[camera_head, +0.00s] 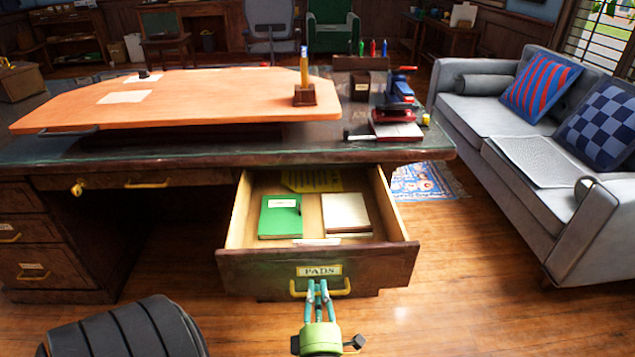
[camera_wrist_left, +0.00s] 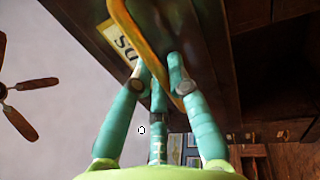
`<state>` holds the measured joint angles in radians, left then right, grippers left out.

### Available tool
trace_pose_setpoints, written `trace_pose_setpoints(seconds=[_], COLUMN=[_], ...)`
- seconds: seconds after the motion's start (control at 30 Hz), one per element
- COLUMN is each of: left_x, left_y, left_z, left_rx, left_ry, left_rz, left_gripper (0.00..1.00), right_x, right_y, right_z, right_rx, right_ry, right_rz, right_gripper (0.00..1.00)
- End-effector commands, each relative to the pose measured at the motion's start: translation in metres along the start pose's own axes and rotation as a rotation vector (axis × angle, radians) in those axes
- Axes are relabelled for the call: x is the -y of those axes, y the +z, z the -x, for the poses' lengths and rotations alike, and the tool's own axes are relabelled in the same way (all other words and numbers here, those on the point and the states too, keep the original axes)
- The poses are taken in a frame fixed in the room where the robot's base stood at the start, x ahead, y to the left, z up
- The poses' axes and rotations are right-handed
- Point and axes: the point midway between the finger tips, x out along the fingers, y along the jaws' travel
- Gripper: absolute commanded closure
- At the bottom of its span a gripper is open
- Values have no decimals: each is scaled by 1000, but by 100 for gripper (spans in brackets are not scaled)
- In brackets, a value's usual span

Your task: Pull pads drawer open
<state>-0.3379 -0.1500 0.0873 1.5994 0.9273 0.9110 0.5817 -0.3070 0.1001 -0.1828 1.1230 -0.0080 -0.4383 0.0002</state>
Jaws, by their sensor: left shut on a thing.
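The pads drawer (camera_head: 240,265) stands pulled out from the dark wood desk (camera_head: 190,150), with its inside showing. Its front bears a label reading PADS (camera_head: 319,271) and a yellow handle (camera_head: 341,288). In it lie a green pad (camera_head: 280,217), a cream pad (camera_head: 345,212) and a yellow sheet (camera_head: 312,180). My left gripper (camera_head: 318,290), with teal fingers, is shut on the handle below the label. The left wrist view shows the fingers (camera_wrist_left: 160,75) around the yellow handle (camera_wrist_left: 135,35). My right gripper is not in view.
A black chair (camera_head: 125,330) stands at the lower left. A grey sofa (camera_head: 500,120) is at the right. The desktop holds an orange board (camera_head: 200,95), a pencil holder (camera_head: 304,95) and a stapler (camera_head: 399,91). Wood floor (camera_head: 450,290) is clear right of the drawer.

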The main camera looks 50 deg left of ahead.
Motion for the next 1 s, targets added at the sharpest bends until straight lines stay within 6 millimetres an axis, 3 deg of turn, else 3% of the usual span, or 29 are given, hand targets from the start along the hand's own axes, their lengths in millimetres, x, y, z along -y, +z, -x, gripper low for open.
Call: trace_pose_setpoints(seconds=[0.5,0.53,0.57,1.0], left_x=[-2,-2,-2,0], left_y=[1,1,1,0], left_z=[5,5,5,11], left_rx=[3,3,3,1], left_ry=[2,2,2,-1], left_rz=[-1,0,0,-1], left_gripper=[100,71,59,58], right_x=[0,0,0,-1], right_y=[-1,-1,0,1], right_z=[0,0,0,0], right_rx=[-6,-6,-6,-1], right_ry=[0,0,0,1], right_rz=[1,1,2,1], right_gripper=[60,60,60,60])
